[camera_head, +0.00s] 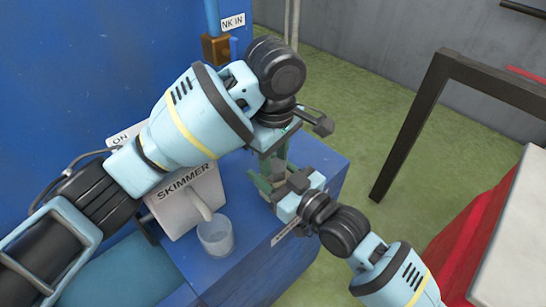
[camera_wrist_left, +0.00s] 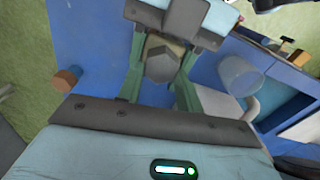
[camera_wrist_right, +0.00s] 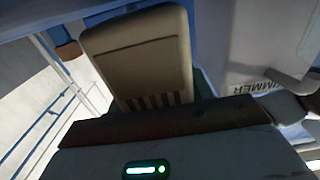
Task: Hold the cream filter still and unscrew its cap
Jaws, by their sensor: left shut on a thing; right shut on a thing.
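My left gripper (camera_head: 276,158) points down over the blue ledge, shut on a dull grey-brown faceted piece (camera_wrist_left: 160,62), which looks like the filter's cap, between its green fingers. My right gripper (camera_head: 278,188) comes in from the lower right, close against the left one. A large cream piece with dark slots (camera_wrist_right: 140,55), which looks like the filter's body, fills the middle of the right wrist view. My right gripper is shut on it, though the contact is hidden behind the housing. In the head view the fingers and hands mostly hide the filter.
A clear cup (camera_head: 215,237) stands below the spout of the white SKIMMER panel (camera_head: 186,198), left of my grippers. The blue ledge (camera_head: 255,275) is bare in front. A dark frame (camera_head: 410,125) and a white-topped red bench (camera_head: 510,240) stand at right.

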